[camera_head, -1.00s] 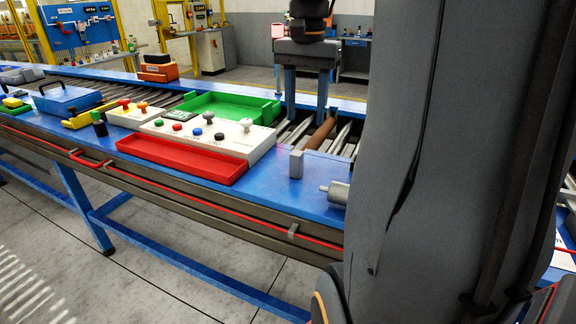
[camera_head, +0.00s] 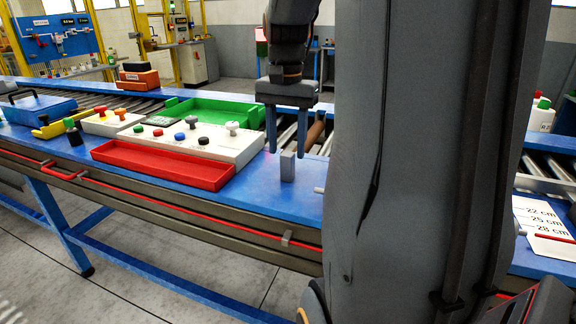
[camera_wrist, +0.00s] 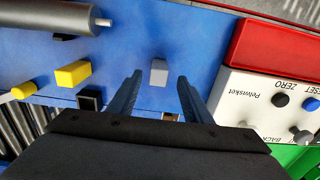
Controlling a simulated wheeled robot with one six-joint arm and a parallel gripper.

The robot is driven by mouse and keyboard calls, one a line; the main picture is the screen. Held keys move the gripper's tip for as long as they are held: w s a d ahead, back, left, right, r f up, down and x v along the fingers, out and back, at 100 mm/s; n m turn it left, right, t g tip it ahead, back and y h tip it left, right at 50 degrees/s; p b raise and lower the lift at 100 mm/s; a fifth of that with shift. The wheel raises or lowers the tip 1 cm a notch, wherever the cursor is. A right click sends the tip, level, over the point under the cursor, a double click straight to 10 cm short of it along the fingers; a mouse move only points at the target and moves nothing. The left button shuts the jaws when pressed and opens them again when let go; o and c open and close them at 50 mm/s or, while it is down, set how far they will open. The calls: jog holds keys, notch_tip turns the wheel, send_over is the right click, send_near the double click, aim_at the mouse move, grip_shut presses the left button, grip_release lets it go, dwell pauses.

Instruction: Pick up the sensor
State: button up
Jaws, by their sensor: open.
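A small grey upright block (camera_head: 287,166), which looks like the sensor, stands on the blue table top near its front edge. It also shows in the wrist view (camera_wrist: 158,73). My gripper (camera_head: 287,152) points down over it with two blue fingers spread apart. In the wrist view the fingertips (camera_wrist: 159,78) lie left and right of the block, with a gap on each side. The gripper is open and empty. I cannot tell exactly how far the tips are above the table.
A red tray (camera_head: 163,166) and a white button panel (camera_head: 215,145) lie left of the block, with a green tray (camera_head: 214,115) behind. In the wrist view a grey cylinder (camera_wrist: 45,19) and yellow pieces (camera_wrist: 73,74) lie on the other side. My arm column hides part of the table.

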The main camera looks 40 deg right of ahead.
aim_at(288, 154)
jog(key=shift+s+f+p, duration=0.15)
jog(key=shift+f+p, duration=0.2)
jog(key=shift+f, duration=1.5)
grip_shut()
